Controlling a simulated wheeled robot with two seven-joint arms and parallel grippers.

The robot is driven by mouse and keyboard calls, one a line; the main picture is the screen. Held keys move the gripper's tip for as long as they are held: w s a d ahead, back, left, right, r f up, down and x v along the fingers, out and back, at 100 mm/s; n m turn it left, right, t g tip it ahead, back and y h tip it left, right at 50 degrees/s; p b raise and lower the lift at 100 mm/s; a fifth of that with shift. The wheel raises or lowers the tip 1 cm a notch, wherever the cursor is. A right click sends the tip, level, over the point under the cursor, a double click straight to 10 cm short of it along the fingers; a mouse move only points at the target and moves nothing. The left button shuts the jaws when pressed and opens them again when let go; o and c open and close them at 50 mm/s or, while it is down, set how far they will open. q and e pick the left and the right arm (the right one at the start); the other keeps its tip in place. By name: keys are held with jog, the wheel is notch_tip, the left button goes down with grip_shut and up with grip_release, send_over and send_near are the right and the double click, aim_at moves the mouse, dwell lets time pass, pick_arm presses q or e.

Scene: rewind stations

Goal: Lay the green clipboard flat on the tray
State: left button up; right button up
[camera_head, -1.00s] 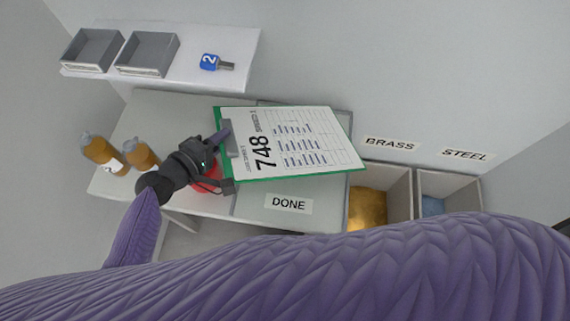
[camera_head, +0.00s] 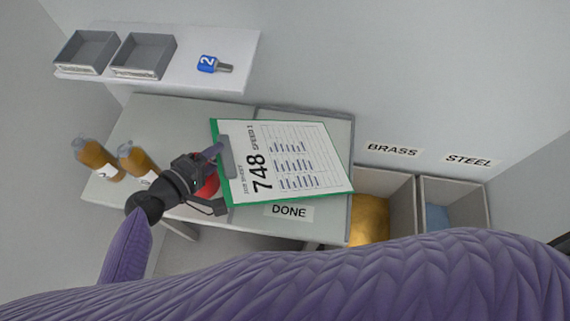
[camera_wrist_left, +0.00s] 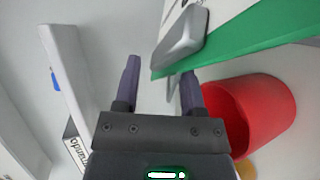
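The green clipboard (camera_head: 285,165), with a white sheet reading 748, lies over the grey tray (camera_head: 328,225) in the head view and covers most of it. Its lower edge overlaps the DONE label; I cannot tell whether it touches the tray. My left gripper (camera_head: 216,178) is at its clip end. In the left wrist view, the gripper fingers (camera_wrist_left: 160,85) stand wide apart. The clipboard's green edge (camera_wrist_left: 235,38) passes near the right finger, and a gap shows beside the left one. My right gripper is out of view.
A red cylinder (camera_wrist_left: 265,108) stands beside the left gripper. Two amber bottles (camera_head: 95,160) are at the table's left. BRASS (camera_head: 370,220) and STEEL (camera_head: 440,217) bins stand right of the tray. A shelf (camera_head: 190,85) holds two grey boxes and a blue tag.

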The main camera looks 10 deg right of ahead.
pick_arm(q)
jog(key=p+v, duration=0.1)
jog(key=v, duration=0.4)
jog(key=shift+s+a+r, duration=0.1)
jog(key=shift+s+a, duration=0.15)
